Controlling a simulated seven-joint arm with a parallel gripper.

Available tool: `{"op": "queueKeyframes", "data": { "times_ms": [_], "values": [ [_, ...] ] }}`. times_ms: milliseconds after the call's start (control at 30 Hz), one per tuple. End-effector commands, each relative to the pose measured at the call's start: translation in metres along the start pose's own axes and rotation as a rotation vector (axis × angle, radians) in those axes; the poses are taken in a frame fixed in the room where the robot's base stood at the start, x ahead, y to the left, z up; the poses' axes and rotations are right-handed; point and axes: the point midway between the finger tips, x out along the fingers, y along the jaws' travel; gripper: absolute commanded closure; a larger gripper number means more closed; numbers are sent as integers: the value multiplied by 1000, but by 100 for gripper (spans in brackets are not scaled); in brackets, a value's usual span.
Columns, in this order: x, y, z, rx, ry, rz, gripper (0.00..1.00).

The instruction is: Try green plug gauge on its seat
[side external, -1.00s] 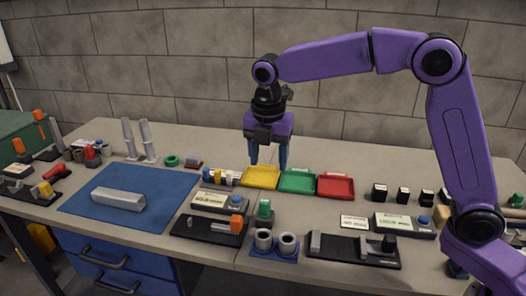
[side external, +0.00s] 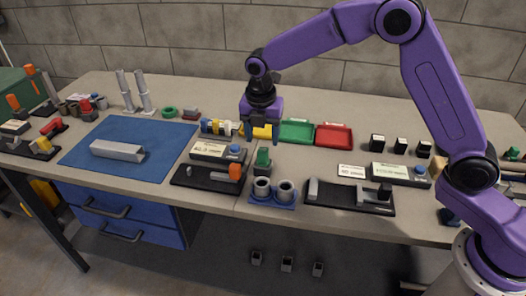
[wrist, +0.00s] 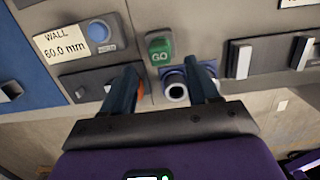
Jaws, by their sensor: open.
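The green plug gauge (side external: 262,158) stands upright near the front middle of the bench. In the wrist view its green top (wrist: 160,47), marked GO, lies just beyond the fingertips, roughly in line with the gap between them. A blue block with two grey rings (side external: 273,193) stands just in front of it; one ring (wrist: 176,92) shows between my fingers in the wrist view, the other is mostly hidden by the right finger. I cannot tell which part is the gauge's seat. My gripper (side external: 264,139) is open and empty, pointing down, above and slightly behind the gauge.
A black fixture with an orange end (side external: 205,177) lies left of the gauge, below a "WALL 60.0 mm" box (wrist: 75,42) with a blue button. Another black fixture (side external: 345,205) lies to the right. Green (side external: 297,132) and red (side external: 334,136) trays stand behind. The bench's front edge is close.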

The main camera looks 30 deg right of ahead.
Motion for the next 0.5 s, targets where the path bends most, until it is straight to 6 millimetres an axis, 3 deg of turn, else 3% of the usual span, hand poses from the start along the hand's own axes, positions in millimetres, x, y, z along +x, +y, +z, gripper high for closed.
{"op": "queueKeyframes", "data": {
  "times_ms": [200,500],
  "values": [
    [37,-1,0,0,0,-4,40],
    [64,0,0,0,-1,0,40]
  ]
}}
